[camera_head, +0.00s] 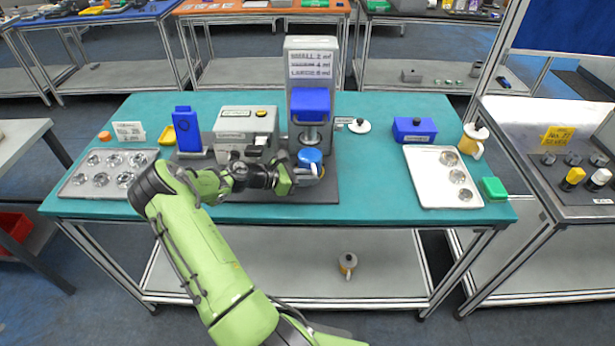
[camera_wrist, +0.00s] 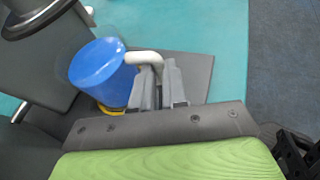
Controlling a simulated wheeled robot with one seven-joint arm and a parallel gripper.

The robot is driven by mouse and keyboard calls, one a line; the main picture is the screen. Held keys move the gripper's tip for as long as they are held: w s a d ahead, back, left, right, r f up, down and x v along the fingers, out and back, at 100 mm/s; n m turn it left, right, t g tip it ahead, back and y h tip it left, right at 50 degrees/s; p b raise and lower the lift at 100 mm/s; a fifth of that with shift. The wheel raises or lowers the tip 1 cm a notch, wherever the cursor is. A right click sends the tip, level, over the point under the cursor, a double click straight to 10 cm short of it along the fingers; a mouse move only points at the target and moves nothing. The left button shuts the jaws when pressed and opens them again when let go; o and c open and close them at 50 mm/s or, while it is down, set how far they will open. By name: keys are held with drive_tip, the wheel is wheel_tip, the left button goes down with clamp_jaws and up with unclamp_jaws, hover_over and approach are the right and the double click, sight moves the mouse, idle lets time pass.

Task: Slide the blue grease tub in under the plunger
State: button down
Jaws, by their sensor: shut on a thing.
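The blue grease tub (camera_head: 310,157) stands on the dark base plate just in front of the plunger (camera_head: 310,136). In the wrist view the tub (camera_wrist: 100,65) shows its blue round body, a white handle (camera_wrist: 145,57) at its side and a bit of yellow at its lower edge. My gripper (camera_head: 303,173) reaches in from the left; in the wrist view its fingers (camera_wrist: 160,78) are shut on the handle. The plunger hangs under the blue head (camera_head: 310,104) of the grey press column. I cannot tell exactly how far the tub is under it.
A grey box machine (camera_head: 246,122) and a blue upright stand (camera_head: 187,130) are left of the press. A white lid with a dark knob (camera_head: 359,126) and a blue box (camera_head: 414,130) lie to the right. A metal tray (camera_head: 432,180) is farther right. The teal table (camera_head: 372,190) is clear between.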

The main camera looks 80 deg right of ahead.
drive_tip(key=c, duration=1.1)
unclamp_jaws()
drive_tip(key=shift+w, duration=0.1)
drive_tip(key=p+v, duration=0.1)
drive_tip(key=v, duration=1.4)
drive_tip(key=shift+w+a+r, duration=0.15)
drive_tip(key=shift+a+r, duration=0.05)
drive_tip(key=shift+a, duration=0.05)
